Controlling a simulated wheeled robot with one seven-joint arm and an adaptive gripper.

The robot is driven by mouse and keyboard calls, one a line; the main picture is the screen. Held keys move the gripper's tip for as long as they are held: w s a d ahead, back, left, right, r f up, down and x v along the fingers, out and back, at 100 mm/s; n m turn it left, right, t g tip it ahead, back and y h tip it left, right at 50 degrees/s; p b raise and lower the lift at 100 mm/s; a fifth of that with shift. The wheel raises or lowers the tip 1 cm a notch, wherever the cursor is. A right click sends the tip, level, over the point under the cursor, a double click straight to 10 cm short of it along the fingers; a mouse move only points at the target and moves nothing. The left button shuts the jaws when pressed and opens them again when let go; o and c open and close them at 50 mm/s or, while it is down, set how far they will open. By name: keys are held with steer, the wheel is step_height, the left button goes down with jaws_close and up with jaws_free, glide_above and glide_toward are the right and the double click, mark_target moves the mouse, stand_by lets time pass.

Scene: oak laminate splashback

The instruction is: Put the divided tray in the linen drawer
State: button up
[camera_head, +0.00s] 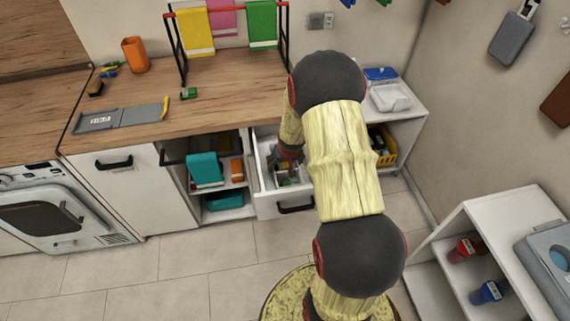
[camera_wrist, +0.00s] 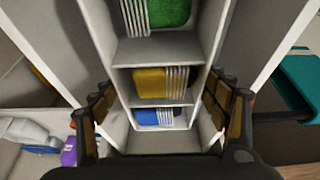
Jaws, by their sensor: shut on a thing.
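The divided tray (camera_wrist: 150,102) is a long pale grey box with cross walls. Green, yellow and blue pieces with white striped parts lie in its compartments in the wrist view. My gripper (camera_wrist: 160,105) has a finger at each long side of the tray and is shut on it. In the head view the pulled-out white drawer (camera_head: 265,183) is below the counter. The tray (camera_head: 287,179) shows at the drawer opening, partly hidden by my arm. I cannot tell whether the tray touches the drawer floor.
A teal cloth (camera_head: 205,169) hangs in the open cabinet left of the drawer, and it also shows in the wrist view (camera_wrist: 301,78). A low white cart (camera_head: 408,112) stands to the right with a yellow basket (camera_head: 384,146). The counter (camera_head: 225,95) holds a towel rack (camera_head: 181,48).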

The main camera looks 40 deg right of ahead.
steer(key=shift+f+b, duration=0.35)
steer(key=shift+f, duration=0.15)
steer(key=o, duration=1.4)
steer(key=v, duration=1.2)
steer(key=s+a+f+g+y, duration=0.1)
steer(key=s+a+g, duration=0.1)
steer(key=s+a, duration=0.3)
steer(key=s+a+r+n+t, duration=0.1)
steer(key=s+a+r, duration=0.3)
steer(key=a+r, duration=0.4)
steer(key=s+a+r+n+t+y, duration=0.1)
steer(key=s+a+r+n, duration=0.2)
steer(key=a+r, duration=0.4)
steer(key=s+a+r+n+t, duration=0.1)
steer(key=s+a+r+n, duration=0.1)
steer(key=s+a+r, duration=0.3)
steer(key=shift+s+a+r+t, duration=0.1)
steer(key=shift+a+r+t, duration=0.05)
steer(key=shift+a+r, duration=0.65)
steer(key=shift+s+a+r+t, duration=0.1)
steer(key=shift+a+r, duration=0.35)
steer(key=shift+r, duration=0.7)
steer(key=shift+s+a+r+t, duration=0.1)
steer(key=shift+a+r+t, duration=0.05)
steer(key=shift+a+r, duration=0.65)
